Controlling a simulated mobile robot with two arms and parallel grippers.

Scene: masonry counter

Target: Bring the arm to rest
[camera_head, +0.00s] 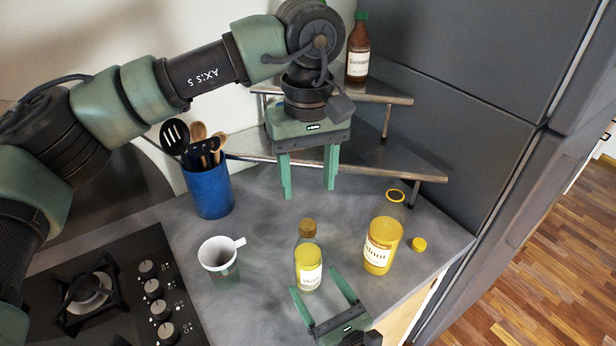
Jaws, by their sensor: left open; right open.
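My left gripper (308,192) hangs above the back of the counter, fingers pointing down. It is open and nothing is between its fingers. Its arm comes in from the left across the upper part of the view. My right gripper (323,283) is low in the view, near the counter's front edge. Its fingers are open and point up in the picture, toward a clear bottle with a brown cap and pale label (308,262). The bottle stands upright close to the fingertips; whether they touch it I cannot tell.
A yellow-filled bottle (382,240) stands right, beside a yellow cap (419,244). A white-rimmed cup (220,262), a blue utensil pot (209,191) and a gas hob (112,290) are left. A metal tiered shelf (425,172) carries a brown sauce bottle (357,62).

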